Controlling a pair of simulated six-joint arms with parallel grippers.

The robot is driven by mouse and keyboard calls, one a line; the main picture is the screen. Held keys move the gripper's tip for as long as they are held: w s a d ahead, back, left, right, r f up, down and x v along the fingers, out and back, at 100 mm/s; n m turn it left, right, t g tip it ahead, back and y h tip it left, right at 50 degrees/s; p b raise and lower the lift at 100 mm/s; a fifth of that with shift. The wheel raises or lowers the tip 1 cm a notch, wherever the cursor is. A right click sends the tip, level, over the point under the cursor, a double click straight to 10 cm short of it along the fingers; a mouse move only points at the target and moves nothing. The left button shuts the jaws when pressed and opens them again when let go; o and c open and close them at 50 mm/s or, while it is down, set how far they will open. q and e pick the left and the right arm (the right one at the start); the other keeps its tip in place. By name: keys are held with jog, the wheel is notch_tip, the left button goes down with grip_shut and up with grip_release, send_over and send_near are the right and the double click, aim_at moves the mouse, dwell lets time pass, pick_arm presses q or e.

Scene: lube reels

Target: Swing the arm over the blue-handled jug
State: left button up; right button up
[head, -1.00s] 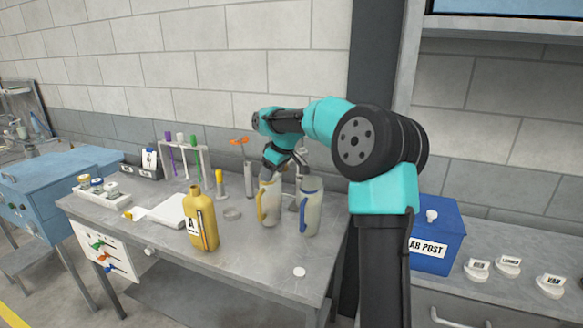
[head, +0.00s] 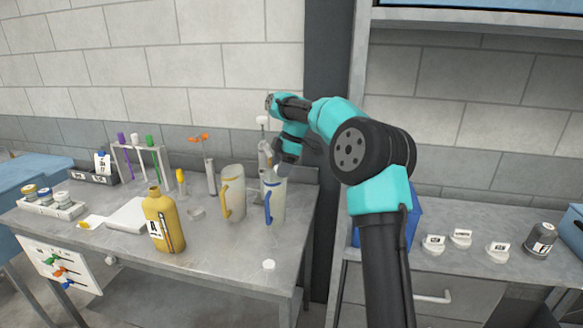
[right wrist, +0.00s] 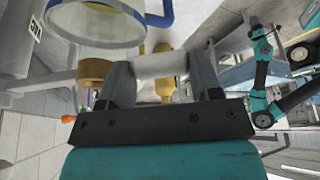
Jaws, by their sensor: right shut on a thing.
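The blue-handled jug (head: 276,207) stands upright on the grey bench, right of the yellow-handled jug (head: 235,205). My right gripper (head: 283,166) is at the blue-handled jug's mouth in the head view, at its upper right. In the right wrist view my right gripper (right wrist: 162,75) is shut on a pale cylindrical piece (right wrist: 160,65). A round clear rim with a blue handle shows there at upper left, seemingly the blue-handled jug (right wrist: 95,22). A teal arm, seemingly my left, shows at right in that view; its gripper is too small to read.
A yellow bottle marked A (head: 164,220) stands at the bench front. A tube rack (head: 137,165) and an orange-topped cylinder (head: 210,178) stand behind. A small white disc (head: 268,265) lies near the front edge. Several labelled caps sit on the right counter (head: 455,265).

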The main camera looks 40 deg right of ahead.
jog(key=shift+d, duration=0.2)
dwell(0.3)
jog(key=o, duration=1)
jog(key=shift+s+d, duration=0.1)
